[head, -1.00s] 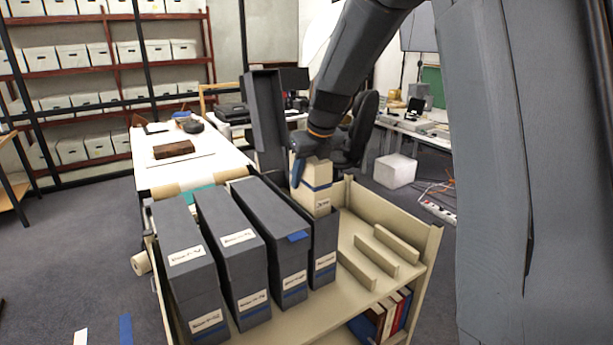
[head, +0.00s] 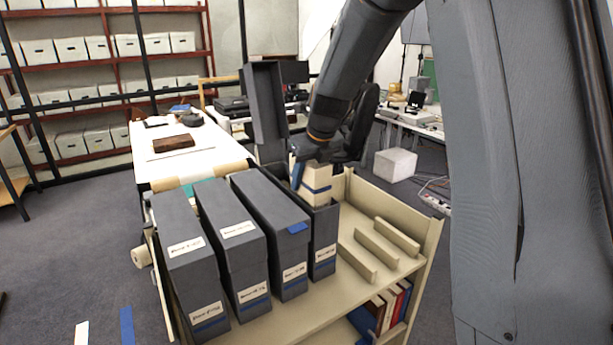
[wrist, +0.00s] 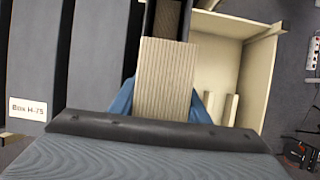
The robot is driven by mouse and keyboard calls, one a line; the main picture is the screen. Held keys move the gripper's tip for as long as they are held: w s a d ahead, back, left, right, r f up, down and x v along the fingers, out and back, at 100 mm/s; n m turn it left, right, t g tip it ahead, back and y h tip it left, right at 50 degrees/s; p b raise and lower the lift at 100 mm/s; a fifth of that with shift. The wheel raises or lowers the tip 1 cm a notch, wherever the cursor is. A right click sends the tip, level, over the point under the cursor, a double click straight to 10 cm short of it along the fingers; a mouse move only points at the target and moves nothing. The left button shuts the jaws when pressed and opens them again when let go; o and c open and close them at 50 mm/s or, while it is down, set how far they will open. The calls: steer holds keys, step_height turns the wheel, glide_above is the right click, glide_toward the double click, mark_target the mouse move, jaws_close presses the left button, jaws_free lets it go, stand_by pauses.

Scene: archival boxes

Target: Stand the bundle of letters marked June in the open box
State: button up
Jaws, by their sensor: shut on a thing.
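The bundle of letters (head: 318,184) is a cream block with a blue band. My gripper (head: 309,176) is shut on it, with blue fingers on both sides in the wrist view (wrist: 162,104). The open box (head: 322,248) is the rightmost dark grey box on the cart, its lid (head: 263,100) standing up behind. The bundle's lower part is inside the box mouth and its upper part stands above the rim. It looks slightly tilted in the head view. The bundle's label is hidden now. In the wrist view the bundle (wrist: 166,75) covers part of the box opening (wrist: 169,20).
Several closed grey boxes (head: 270,230) stand left of the open box on the cart (head: 335,300). Low cream dividers (head: 378,247) stand on the bare shelf to the right. Books (head: 390,307) are on the lower shelf. A white table (head: 215,160) is behind.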

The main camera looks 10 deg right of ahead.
steer(key=shift+f, duration=0.25)
steer(key=o, duration=1.5)
steer(key=shift+r+p, duration=1.05)
steer(key=shift+p, duration=0.05)
steer(key=shift+r, duration=1.9)
